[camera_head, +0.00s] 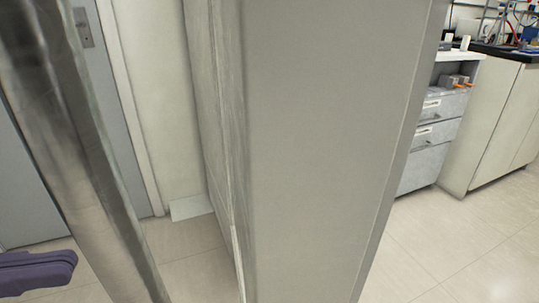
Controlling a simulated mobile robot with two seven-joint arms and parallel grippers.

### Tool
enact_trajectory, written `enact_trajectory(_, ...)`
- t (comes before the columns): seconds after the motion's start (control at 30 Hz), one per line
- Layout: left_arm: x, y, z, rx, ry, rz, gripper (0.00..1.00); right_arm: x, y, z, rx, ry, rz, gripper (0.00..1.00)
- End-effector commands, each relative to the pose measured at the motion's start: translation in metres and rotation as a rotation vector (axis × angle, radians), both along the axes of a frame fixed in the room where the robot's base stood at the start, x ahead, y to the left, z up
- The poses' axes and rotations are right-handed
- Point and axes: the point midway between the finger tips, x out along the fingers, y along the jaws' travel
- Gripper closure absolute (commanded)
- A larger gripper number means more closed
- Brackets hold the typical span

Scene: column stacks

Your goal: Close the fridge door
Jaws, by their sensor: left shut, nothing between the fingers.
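The tall grey fridge (325,150) fills the middle, with its broad side toward me and a narrow face turned left. A long metallic slab (75,140), which looks like the fridge door seen nearly edge-on, stands tilted in the left foreground. A wide gap separates it from the fridge in the picture; any hinge is hidden. My left gripper (45,272) shows as a dark purple shape at the lower left edge, beside the slab. It is shut and empty; I cannot tell whether it touches the slab. My right gripper is out of view.
A blue-grey room door (95,60) and pale wall stand behind at left. Grey drawers (430,140) and a cream cabinet (500,125) with a cluttered dark top stand at right. The tiled floor (450,235) is clear at front right.

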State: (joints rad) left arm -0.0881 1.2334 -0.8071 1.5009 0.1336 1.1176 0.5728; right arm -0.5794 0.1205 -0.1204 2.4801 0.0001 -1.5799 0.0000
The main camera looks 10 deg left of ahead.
Motion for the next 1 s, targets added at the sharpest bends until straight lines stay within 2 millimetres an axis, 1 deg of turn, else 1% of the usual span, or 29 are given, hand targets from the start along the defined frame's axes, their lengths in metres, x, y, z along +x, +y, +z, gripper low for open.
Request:
enact_trajectory(0.03, -0.002, 0.004, 0.007, -0.005, -0.001, -0.012, 1.00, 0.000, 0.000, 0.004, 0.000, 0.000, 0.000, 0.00)
enact_trajectory(0.1, -0.003, 0.004, 0.009, -0.013, -0.003, -0.023, 1.00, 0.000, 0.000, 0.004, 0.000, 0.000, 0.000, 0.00)
enact_trajectory(0.17, -0.002, 0.000, 0.010, -0.017, -0.003, -0.026, 1.00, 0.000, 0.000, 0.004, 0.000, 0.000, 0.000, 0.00)
enact_trajectory(0.27, 0.003, -0.012, 0.010, -0.021, -0.005, -0.026, 1.00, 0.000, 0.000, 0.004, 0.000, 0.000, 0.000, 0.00)
enact_trajectory(0.6, 0.033, -0.079, 0.010, -0.022, -0.008, -0.027, 1.00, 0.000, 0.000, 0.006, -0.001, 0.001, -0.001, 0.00)
enact_trajectory(0.7, 0.041, -0.095, 0.010, -0.021, -0.007, -0.026, 1.00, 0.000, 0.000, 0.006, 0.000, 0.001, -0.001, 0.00)
enact_trajectory(0.83, 0.048, -0.111, 0.009, -0.018, -0.006, -0.025, 1.00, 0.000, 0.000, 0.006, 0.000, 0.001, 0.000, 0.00)
enact_trajectory(1.0, 0.052, -0.121, 0.009, -0.017, -0.004, -0.025, 1.00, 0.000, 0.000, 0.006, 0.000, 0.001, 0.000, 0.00)
